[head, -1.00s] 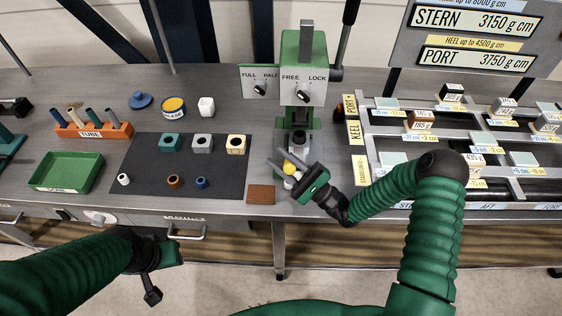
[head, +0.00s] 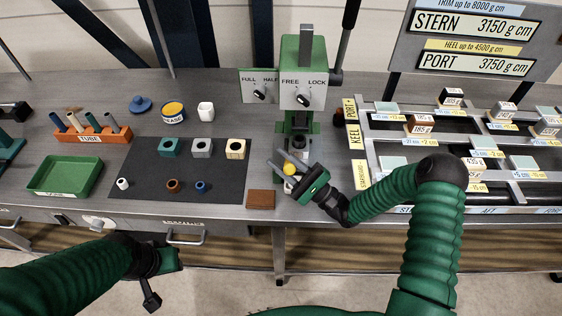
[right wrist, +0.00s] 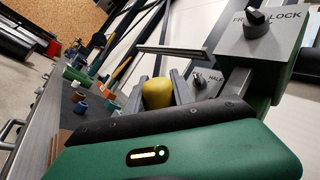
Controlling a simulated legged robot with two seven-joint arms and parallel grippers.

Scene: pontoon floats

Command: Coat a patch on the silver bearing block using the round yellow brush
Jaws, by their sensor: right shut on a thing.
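The silver bearing block (head: 202,147) stands on the dark mat, between a teal block (head: 169,147) and a cream block (head: 236,149). My right gripper (head: 293,165) is to the right of the mat, in front of the green press, well apart from the silver block. It is shut on the round yellow brush (head: 290,169). In the right wrist view the yellow brush (right wrist: 157,93) shows between the two grey fingers; its far end is hidden. My left gripper (head: 166,268) hangs low in front of the bench, and its jaws are unclear.
A grease tin (head: 173,112), white cup (head: 206,110) and blue lid (head: 140,104) stand behind the mat (head: 185,177). A green tray (head: 66,175) and orange tube rack (head: 90,134) are at left. The green press (head: 303,70) rises behind my right gripper.

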